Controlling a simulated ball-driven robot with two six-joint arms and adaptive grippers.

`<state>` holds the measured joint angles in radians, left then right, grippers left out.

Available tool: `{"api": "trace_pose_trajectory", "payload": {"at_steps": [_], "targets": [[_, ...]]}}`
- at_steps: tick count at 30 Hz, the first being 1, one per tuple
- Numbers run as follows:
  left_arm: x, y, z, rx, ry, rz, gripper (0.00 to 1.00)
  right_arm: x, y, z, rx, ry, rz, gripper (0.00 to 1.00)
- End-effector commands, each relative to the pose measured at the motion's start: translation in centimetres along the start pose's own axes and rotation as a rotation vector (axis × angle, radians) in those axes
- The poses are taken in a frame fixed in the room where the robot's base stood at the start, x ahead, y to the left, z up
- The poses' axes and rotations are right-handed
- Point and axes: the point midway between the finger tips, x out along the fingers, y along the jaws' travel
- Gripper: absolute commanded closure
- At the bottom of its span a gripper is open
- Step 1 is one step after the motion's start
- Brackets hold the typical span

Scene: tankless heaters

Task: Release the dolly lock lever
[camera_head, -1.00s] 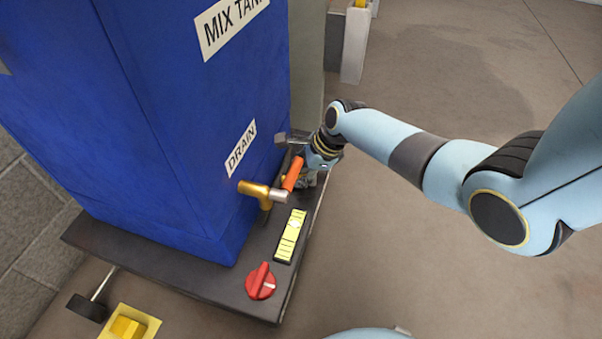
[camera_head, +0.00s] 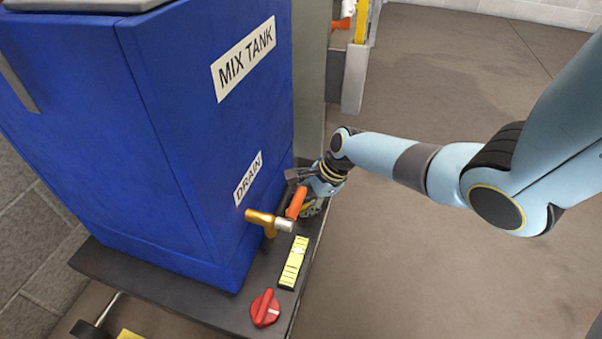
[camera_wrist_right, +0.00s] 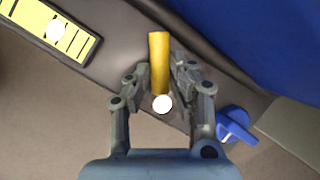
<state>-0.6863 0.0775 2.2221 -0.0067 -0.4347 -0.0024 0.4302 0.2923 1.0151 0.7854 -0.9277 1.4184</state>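My right gripper (camera_head: 308,204) is down beside the blue tank's base, at an orange lever (camera_head: 297,203) behind the brass drain tap (camera_head: 268,221). In the right wrist view a yellow-orange bar (camera_wrist_right: 159,62) lies between the two fingers of that gripper (camera_wrist_right: 160,80). The fingers are close on either side of it; whether both touch it is not clear. The pictures do not settle whether this bar is the orange lever, and no label marks the dolly lock lever. My left gripper is not in view.
The blue tank (camera_head: 210,150) stands on a dark base (camera_head: 190,297). A yellow plate (camera_head: 293,262) and a red knob (camera_head: 265,308) are on the base. A blue knob (camera_wrist_right: 235,124) is right of the fingers in the wrist view. The floor at right is clear.

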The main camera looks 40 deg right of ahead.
Motion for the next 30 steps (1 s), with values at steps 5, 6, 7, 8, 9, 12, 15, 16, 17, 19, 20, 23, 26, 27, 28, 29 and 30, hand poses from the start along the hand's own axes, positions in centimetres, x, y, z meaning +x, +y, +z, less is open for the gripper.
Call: {"api": "trace_pose_trajectory", "payload": {"at_steps": [5,6,7,8,9,12,15,16,17,19,20,23,26,27,28,29,30], "targets": [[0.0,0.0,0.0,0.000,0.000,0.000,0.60,0.1,0.1,0.0,0.001,0.000,0.002,0.57],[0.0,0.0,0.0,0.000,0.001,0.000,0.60,0.1,0.1,0.0,0.001,0.000,0.001,0.57],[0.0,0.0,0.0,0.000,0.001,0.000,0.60,0.1,0.1,0.0,0.001,0.000,0.001,0.57],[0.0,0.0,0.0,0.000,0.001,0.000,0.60,0.1,0.1,0.0,0.001,0.000,0.001,0.57],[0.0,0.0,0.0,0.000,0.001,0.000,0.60,0.0,0.0,0.0,0.001,0.000,0.001,0.57],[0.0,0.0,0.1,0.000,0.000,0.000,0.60,0.0,0.0,0.0,0.001,0.000,0.000,0.57],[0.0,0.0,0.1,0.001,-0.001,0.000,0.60,-0.4,0.0,0.0,-0.001,0.000,-0.001,0.57],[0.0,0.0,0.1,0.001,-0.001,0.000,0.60,-0.6,0.0,-0.1,-0.001,0.001,-0.001,0.57],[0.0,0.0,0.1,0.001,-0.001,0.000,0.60,-1.0,-0.1,-0.1,-0.002,0.001,-0.002,0.57],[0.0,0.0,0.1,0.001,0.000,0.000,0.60,-1.9,0.0,-0.2,-0.002,0.002,-0.002,0.57],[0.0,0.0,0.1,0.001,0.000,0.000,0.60,-2.4,0.0,-0.1,-0.003,0.001,-0.002,0.57],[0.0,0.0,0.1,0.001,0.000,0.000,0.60,-4.5,0.0,-0.2,-0.004,0.003,-0.001,0.57],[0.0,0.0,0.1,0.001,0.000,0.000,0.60,-6.7,0.0,-0.1,-0.004,0.003,-0.001,0.57],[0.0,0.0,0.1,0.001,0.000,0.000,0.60,-7.7,0.0,-0.2,-0.004,0.004,-0.001,0.57],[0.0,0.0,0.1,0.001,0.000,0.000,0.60,-8.3,0.0,-0.1,-0.003,0.003,0.000,0.57],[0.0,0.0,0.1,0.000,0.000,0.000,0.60,-8.9,0.0,-0.1,-0.004,0.003,0.000,0.57],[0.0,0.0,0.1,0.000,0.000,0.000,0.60,-9.5,0.1,-0.1,-0.003,0.003,0.001,0.57]]}}
